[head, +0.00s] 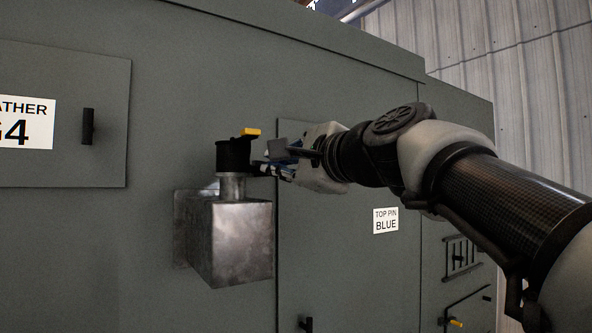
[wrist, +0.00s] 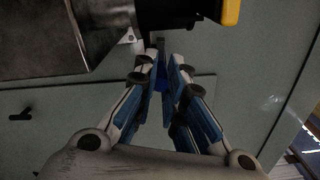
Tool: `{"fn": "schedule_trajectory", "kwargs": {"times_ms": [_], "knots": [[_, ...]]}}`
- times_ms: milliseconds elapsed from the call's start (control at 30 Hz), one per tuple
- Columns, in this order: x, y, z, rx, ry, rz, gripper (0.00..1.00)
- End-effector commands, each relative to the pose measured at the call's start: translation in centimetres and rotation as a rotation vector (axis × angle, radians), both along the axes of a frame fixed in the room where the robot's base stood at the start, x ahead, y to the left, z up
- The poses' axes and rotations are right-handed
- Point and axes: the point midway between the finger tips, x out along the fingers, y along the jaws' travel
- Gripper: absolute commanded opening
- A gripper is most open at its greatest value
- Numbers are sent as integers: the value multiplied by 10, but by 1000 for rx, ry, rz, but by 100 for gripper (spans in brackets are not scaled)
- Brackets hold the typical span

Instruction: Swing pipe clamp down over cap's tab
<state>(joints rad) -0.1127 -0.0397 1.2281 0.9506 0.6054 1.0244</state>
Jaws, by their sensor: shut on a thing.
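A black cap (head: 234,156) sits on the short metal pipe (head: 232,187) on top of a grey metal box. A yellow tab (head: 251,132) sticks out to the right at the cap's top; it also shows in the wrist view (wrist: 231,12). My gripper (head: 264,170) is at the right side of the cap. In the wrist view its fingers (wrist: 162,68) are closed together on a thin dark piece, apparently part of the pipe clamp (wrist: 160,46), just beside the black cap (wrist: 168,14). The fingers hide much of this piece, so its shape and angle are unclear.
The metal box (head: 236,240) juts out from the grey cabinet wall (head: 160,60). A panel with a black handle (head: 88,126) is at left. A door with a "TOP PIN BLUE" label (head: 385,220) is behind my arm. The space in front is clear.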

Motion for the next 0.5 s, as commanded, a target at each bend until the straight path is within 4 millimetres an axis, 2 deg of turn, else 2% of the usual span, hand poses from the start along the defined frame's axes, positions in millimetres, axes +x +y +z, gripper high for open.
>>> {"fn": "schedule_trajectory", "kwargs": {"times_ms": [500], "knots": [[0, 0, -3, -107, -72, 0, 0]]}}
